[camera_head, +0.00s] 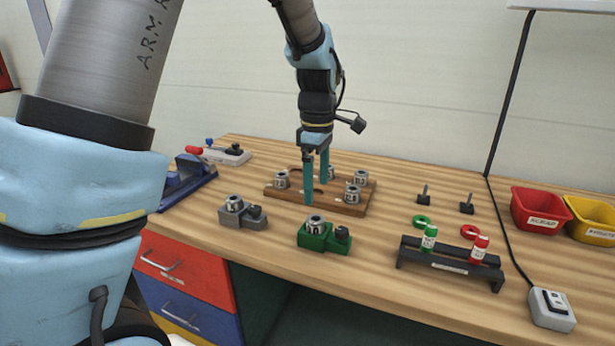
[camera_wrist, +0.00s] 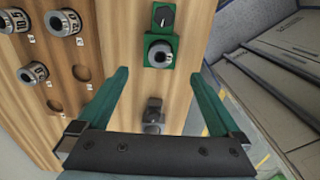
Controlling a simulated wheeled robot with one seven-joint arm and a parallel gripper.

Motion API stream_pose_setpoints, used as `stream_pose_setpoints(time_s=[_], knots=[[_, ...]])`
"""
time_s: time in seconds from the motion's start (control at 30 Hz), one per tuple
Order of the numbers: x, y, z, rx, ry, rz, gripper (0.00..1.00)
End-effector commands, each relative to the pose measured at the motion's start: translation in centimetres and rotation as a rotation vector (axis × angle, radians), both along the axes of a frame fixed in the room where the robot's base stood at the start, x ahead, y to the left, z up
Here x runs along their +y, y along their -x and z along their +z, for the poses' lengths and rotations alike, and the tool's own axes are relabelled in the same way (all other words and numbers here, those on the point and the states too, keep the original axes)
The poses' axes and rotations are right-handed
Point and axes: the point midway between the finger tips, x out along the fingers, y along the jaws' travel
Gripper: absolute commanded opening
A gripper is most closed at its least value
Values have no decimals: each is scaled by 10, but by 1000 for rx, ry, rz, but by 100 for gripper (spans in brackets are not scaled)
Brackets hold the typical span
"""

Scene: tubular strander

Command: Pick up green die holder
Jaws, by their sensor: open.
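The green die holder (camera_head: 325,241) sits near the front edge of the bench in the head view, with a metal die seated in one side and a dark knob on the other. In the wrist view the green die holder (camera_wrist: 160,65) lies beyond the fingertips, roughly centred between them. My gripper (camera_head: 316,194) is open and empty, pointing down above the wooden die board (camera_head: 347,208), behind the green holder and apart from it. Both fingers of my gripper (camera_wrist: 165,70) show in the wrist view.
A grey die holder (camera_head: 240,218) sits left of the green one. The board carries several metal dies. A black rack (camera_head: 450,262) with a green and a red bottle stands to the right. Red (camera_head: 541,212) and yellow bins stand at far right. Bench between the two holders is clear.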

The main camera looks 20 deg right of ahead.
Motion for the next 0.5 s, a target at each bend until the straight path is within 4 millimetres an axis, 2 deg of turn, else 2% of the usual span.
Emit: stream_pose_setpoints(time_s=[0.17,0.5], knots=[[1,0,-19,1,-1,0,100],[2,0,-79,2,-3,-1,100]])
